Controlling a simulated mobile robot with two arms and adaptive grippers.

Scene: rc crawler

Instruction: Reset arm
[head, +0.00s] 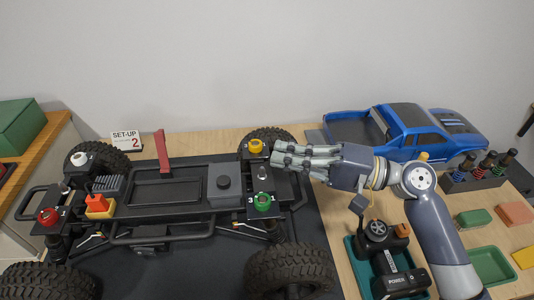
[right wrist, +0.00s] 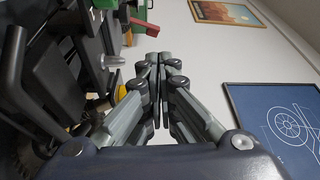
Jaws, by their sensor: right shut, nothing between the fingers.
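My right gripper (head: 283,155) reaches in from the right and is over the right end of the crawler chassis (head: 166,187), close to the yellow cap (head: 255,146) and above the green cap (head: 263,200). In the right wrist view its fingers (right wrist: 158,62) meet at the tips with nothing between them. Whether the gripper touches the chassis I cannot tell. My left gripper is not in the head view.
A blue truck body (head: 408,130) lies at the back right. A teal tray with a transmitter (head: 385,250) stands below my right arm. A set-up sign (head: 126,141) stands behind the chassis.

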